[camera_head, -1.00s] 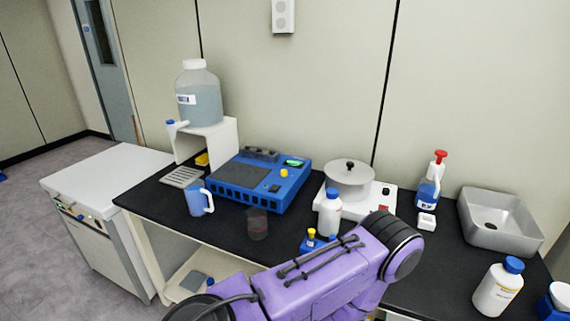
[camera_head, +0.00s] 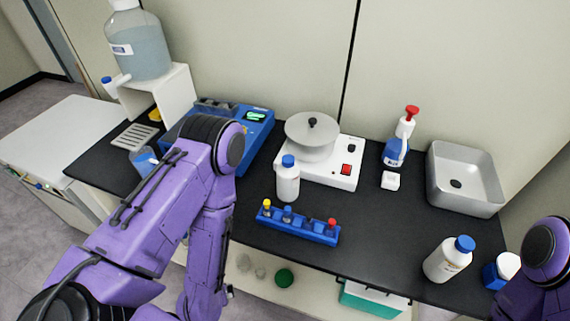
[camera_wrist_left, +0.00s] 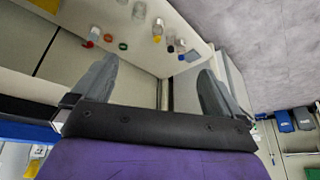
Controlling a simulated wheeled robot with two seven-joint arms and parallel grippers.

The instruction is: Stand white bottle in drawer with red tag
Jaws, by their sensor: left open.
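A white bottle with a blue cap (camera_head: 288,182) stands upright on the black bench behind the blue rack. I cannot tell which one the task means. No drawer with a red tag can be made out. My left arm reaches down in front of the bench. Its gripper (camera_wrist_left: 157,88) shows in the left wrist view, open and empty, apart from both bottles. My right arm is at the right edge, its gripper out of frame.
A blue rack (camera_head: 298,226) with coloured caps lies along the bench front. A lower shelf (camera_wrist_left: 190,20) holds several small bottles. A teal-edged box (camera_head: 372,300) is below the bench.

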